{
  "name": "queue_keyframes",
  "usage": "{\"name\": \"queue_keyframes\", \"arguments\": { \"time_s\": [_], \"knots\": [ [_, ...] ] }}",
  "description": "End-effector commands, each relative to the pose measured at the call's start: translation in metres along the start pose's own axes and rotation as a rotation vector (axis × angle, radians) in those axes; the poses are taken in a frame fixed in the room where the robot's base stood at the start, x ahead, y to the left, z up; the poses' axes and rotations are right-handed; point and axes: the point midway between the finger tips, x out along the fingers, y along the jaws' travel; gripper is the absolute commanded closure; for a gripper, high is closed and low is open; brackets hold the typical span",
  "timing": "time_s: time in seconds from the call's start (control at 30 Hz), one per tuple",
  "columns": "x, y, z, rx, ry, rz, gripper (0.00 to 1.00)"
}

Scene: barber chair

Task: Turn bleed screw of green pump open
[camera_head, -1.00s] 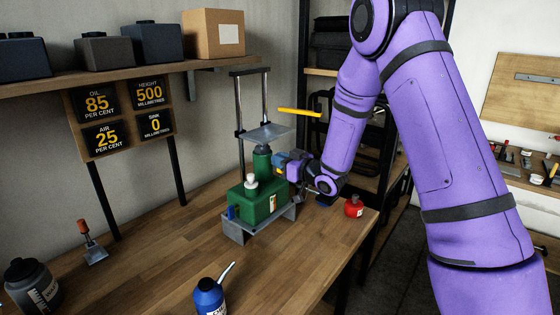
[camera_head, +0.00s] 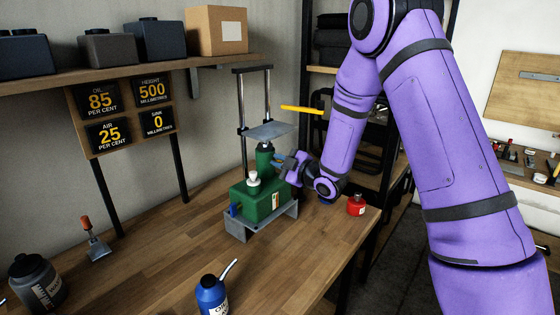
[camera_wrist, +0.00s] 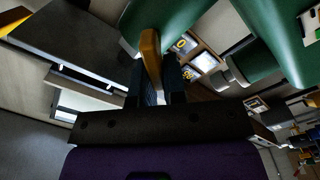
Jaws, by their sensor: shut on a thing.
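The green pump (camera_head: 262,205) stands on a grey metal stand (camera_head: 236,228) on the wooden bench. It has a white cap (camera_head: 253,179), a blue knob (camera_head: 233,210) and a green cylinder under a grey plate. My gripper (camera_head: 283,166) is at the right side of the cylinder, coming from the right. In the wrist view my gripper (camera_wrist: 158,84) is shut on a brass-coloured piece (camera_wrist: 150,48) set against the green body, which looks like the bleed screw. In the head view my gripper and wrist hide this piece.
Upright posts and a plate (camera_head: 268,131) rise above the pump. A yellow bar (camera_head: 301,109) sticks out near my arm. A red container (camera_head: 356,205) stands right of the pump, a blue oil can (camera_head: 211,295) in front. A sign board (camera_head: 122,112) shows readings. The bench's middle left is clear.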

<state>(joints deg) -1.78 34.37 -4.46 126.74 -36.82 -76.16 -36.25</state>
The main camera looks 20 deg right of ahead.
Motion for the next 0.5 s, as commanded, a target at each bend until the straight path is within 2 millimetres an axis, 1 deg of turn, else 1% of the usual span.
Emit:
{"name": "queue_keyframes", "arguments": {
  "time_s": [0.3,0.5],
  "knots": [
    [-0.0001,-0.0072,0.0007,-0.296,0.000,-0.002,1.00],
    [-0.0001,-0.0108,0.0021,-0.463,0.001,-0.002,1.00]
  ]
}}
